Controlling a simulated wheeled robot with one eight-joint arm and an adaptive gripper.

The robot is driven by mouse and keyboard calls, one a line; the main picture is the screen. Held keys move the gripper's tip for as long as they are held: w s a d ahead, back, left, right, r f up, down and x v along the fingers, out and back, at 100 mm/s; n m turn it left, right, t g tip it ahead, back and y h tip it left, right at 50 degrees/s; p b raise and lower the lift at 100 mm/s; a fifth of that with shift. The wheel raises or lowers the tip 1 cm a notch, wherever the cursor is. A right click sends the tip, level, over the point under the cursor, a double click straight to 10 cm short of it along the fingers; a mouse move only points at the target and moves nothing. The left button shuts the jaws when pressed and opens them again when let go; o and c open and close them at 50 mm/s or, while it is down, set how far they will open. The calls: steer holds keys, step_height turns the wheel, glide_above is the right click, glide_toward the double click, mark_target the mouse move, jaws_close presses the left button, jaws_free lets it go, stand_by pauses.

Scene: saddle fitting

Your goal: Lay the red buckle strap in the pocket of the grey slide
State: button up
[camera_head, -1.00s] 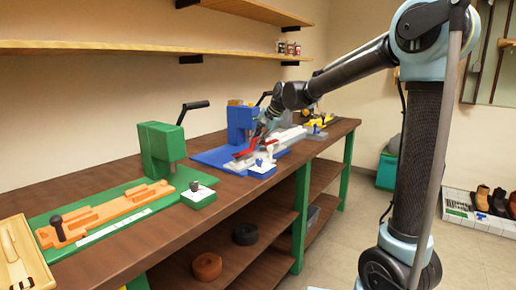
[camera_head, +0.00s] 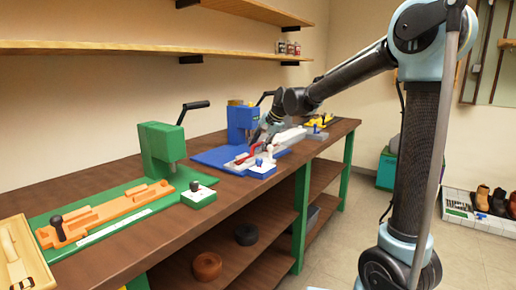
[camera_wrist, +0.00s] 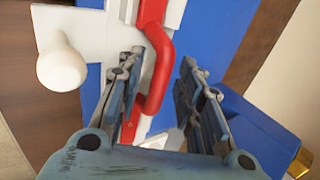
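The red buckle strap (camera_head: 247,156) lies over the whitish-grey slide on the blue fixture. The grey slide (camera_wrist: 173,12) shows as a pale strip beside and under the strap. Whether the strap sits fully in the pocket cannot be told; the fingers hide part of it. In the head view my gripper (camera_head: 265,138) is small and partly hidden among the fixture parts.
A white plate with a white knob (camera_wrist: 62,68) is left of my fingers. The blue press (camera_head: 241,122) stands behind, on the bench. A green press (camera_head: 160,150) with an orange slide (camera_head: 105,213) is to the left. A yellow fixture (camera_head: 318,122) is farther right.

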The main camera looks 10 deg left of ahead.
steer(key=v, duration=1.1)
steer(key=s+d+f+n+h, duration=0.1)
steer(key=s+d+f, duration=0.1)
steer(key=d, duration=0.5)
steer(key=s+d+f, duration=0.2)
steer(key=s+d, duration=0.1)
steer(key=d, duration=0.3)
steer(key=s+d+f+n+h, duration=0.1)
steer(key=s+d+f+h, duration=0.1)
steer(key=s+d+f, duration=0.9)
steer(key=s+d+f+n+h, duration=0.2)
steer(key=s+d+f+h, duration=0.1)
steer(key=s+d+f, duration=0.8)
steer(key=s+d, duration=0.1)
steer(key=d, duration=0.3)
steer(key=shift+s+d+f+n, duration=0.25)
steer(key=shift+s+f+n, duration=0.05)
steer(key=shift+s, duration=0.05)
steer(key=shift+w+f, duration=0.2)
steer(key=shift+w, duration=0.25)
